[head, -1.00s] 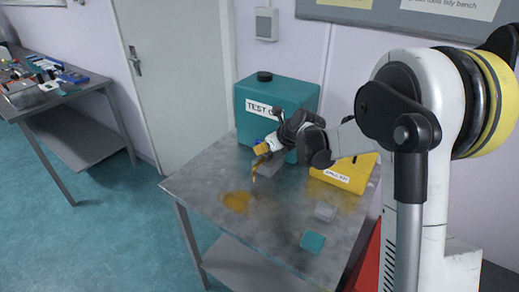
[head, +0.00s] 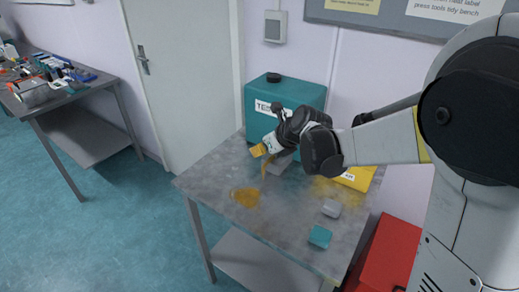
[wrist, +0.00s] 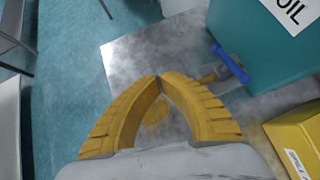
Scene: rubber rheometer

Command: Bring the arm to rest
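My gripper (head: 264,166) is over the steel bench (head: 215,172), in front of the teal test oil container (head: 310,98). In the wrist view, the two yellow fingers of my gripper (wrist: 159,78) curve in and meet at their tips, with nothing seen held between them. An orange-brown puddle (head: 245,198) lies on the bench, and part of it shows between the fingers in the wrist view (wrist: 155,112). A tap with a blue lever (wrist: 230,65) is at the container's base, beyond and right of the fingertips.
A yellow spill kit box (head: 359,179) stands right of the container, partly behind my arm. A grey block (head: 331,208) and a teal block (head: 320,236) lie near the bench's right edge. A red cabinet (head: 385,248) stands at right. Another bench (head: 75,92) holds tools at left.

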